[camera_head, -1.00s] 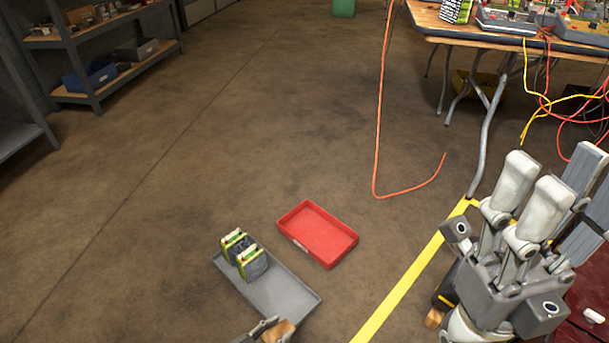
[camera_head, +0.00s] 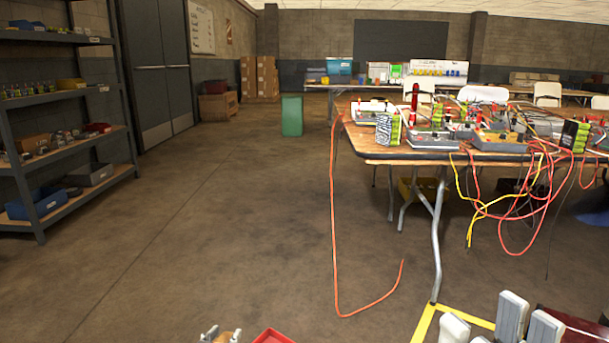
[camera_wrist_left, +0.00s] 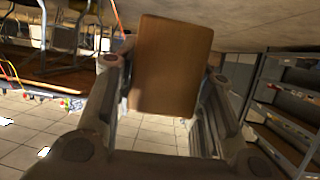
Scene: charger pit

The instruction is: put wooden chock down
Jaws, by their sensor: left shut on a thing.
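The wooden chock (camera_wrist_left: 165,65) is a brown block between the two fingers of my left gripper (camera_wrist_left: 165,100) in the left wrist view. The gripper is shut on it. In the head view only the tips of my left gripper (camera_head: 221,334) and a small part of the chock show at the bottom edge. What lies below the chock is out of view.
A red tray (camera_head: 272,337) shows its rim at the bottom edge, right of my left gripper. An orange cable (camera_head: 335,230) hangs from the crowded table (camera_head: 380,150) onto the floor. Yellow tape (camera_head: 423,324) marks the floor. Shelves (camera_head: 70,150) stand left; the middle floor is clear.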

